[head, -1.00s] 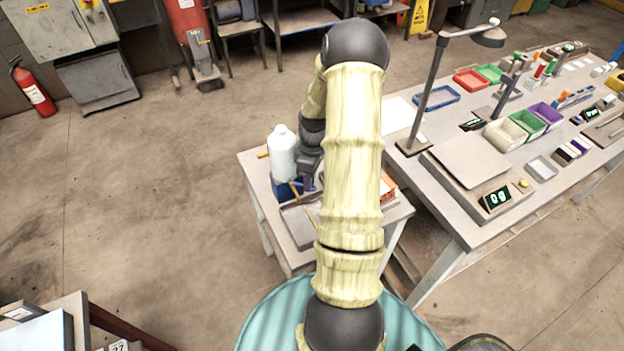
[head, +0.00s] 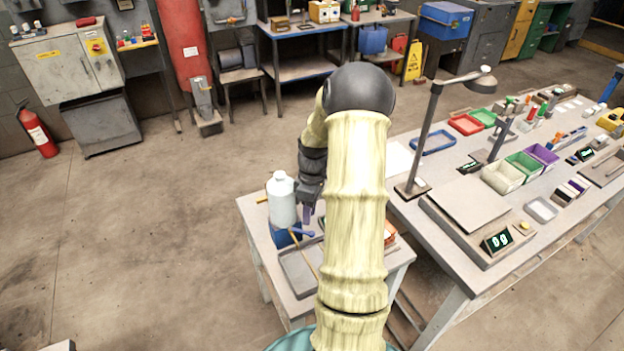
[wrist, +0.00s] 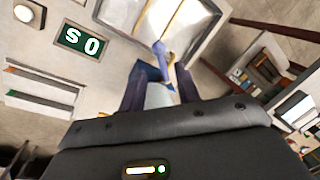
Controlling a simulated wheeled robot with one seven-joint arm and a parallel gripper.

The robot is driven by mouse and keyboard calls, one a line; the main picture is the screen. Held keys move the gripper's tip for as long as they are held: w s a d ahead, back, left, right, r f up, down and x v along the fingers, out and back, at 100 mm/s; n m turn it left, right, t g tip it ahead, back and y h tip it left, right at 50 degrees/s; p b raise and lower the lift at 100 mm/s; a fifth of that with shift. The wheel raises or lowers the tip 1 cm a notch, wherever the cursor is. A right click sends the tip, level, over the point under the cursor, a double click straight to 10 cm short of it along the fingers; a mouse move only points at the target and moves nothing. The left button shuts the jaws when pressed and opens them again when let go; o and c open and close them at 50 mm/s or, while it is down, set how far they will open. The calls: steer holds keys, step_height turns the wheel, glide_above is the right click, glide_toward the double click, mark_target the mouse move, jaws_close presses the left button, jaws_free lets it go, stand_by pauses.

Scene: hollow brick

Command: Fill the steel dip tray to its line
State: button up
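The steel dip tray (head: 296,272) lies on a small table, partly hidden by my arm; what seems to be the same tray shows at the top of the wrist view (wrist: 186,22). Its line and any liquid level cannot be made out. A white bottle (head: 282,202) stands upright on a blue stand (head: 284,238) behind the tray. My gripper (head: 308,213) is just right of the bottle. In the wrist view its two dark fingers (wrist: 160,78) are apart, with a small blue tap-like part (wrist: 160,50) showing between and beyond the tips; contact cannot be told.
A thin tan stick (head: 304,256) lies across the tray. An orange box (head: 390,234) is partly hidden behind my arm. The long bench on the right carries a lamp (head: 433,110), a scale (head: 478,205) reading 0 g, and coloured bins (head: 524,166).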

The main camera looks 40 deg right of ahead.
step_height(320, 180, up, 12)
steer(key=w+d+b, duration=0.1)
steer(key=d, duration=0.1)
steer(key=shift+w, duration=0.15)
steer(key=shift+a, duration=0.15)
steer(key=c, duration=0.5)
steer(key=a, duration=0.4)
steer(key=a+m+h, duration=0.1)
steer(key=a, duration=0.4)
steer(key=s+a+m+t, duration=0.1)
steer(key=a, duration=0.3)
steer(key=shift+s+a+f+h, duration=0.1)
steer(key=shift+a+f+h, duration=0.15)
steer(key=shift+h, duration=0.05)
jaws_close()
steer(key=s+a+f+m+t, duration=0.1)
steer(key=s+a+m, duration=0.3)
steer(key=s+a, duration=0.5)
steer(key=a+t, duration=0.1)
steer(key=a, duration=0.2)
steer(key=shift+s+a+f+m+t, duration=0.15)
steer(key=shift+s+f+m+t, duration=0.15)
steer(key=shift+m+t, duration=0.1)
